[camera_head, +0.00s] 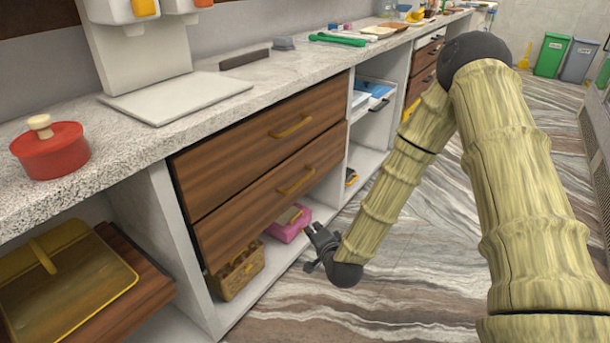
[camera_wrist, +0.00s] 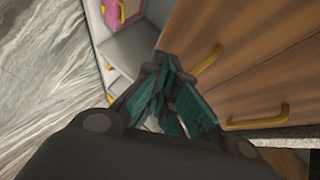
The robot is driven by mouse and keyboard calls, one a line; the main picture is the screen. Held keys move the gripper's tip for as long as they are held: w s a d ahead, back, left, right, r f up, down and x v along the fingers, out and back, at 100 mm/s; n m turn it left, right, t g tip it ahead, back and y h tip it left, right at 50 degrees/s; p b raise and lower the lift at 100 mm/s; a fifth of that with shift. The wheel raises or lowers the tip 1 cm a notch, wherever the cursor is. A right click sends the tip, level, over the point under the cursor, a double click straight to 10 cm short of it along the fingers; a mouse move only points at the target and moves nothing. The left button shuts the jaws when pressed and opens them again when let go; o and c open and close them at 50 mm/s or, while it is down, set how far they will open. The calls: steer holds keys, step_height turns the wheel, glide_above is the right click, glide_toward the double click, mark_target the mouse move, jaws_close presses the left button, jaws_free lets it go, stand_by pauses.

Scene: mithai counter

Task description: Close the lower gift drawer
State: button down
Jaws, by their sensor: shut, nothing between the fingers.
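The lower drawer (camera_head: 250,210) has a dark wood front and a yellow handle (camera_head: 297,181). It sits under the upper drawer (camera_head: 262,140) in the counter. The lower front looks nearly flush; I cannot tell whether it stands slightly out. My gripper (camera_head: 314,238) is shut and empty, low beside the right end of the lower drawer, apart from its handle. In the wrist view the teal fingers (camera_wrist: 172,105) overlap the lower drawer front (camera_wrist: 200,30), and its handle (camera_wrist: 208,61) shows just beyond them. Whether the fingers touch the front is unclear.
A pink box (camera_head: 288,225) and a brown basket (camera_head: 240,272) sit on the bottom shelf under the drawers. A white open shelf (camera_head: 365,160) lies to the right. A red pot (camera_head: 50,150) stands on the counter (camera_head: 130,140). The marbled floor in front is clear.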

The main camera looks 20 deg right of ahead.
steer(key=w+d+r+m+t+h+b, duration=0.2)
steer(key=w+d+r+m+t, duration=0.25)
steer(key=w+r, duration=0.5)
steer(key=b, duration=0.3)
glide_toward(299, 159)
steer(key=w+d+r, duration=0.1)
steer(key=w+d, duration=0.2)
steer(key=d, duration=0.1)
steer(key=shift+w+a+r+m+g+b, duration=0.15)
steer(key=shift+w+a+m, duration=0.1)
steer(key=shift+w+a, duration=0.4)
steer(key=shift+w+a+r+m+g+b, duration=0.1)
steer(key=shift+w+a+m+b, duration=0.15)
steer(key=shift+w, duration=0.55)
steer(key=shift+w+a, duration=0.65)
steer(key=shift+w, duration=0.15)
steer(key=shift+w+a+r, duration=0.1)
steer(key=shift+w+a, duration=0.05)
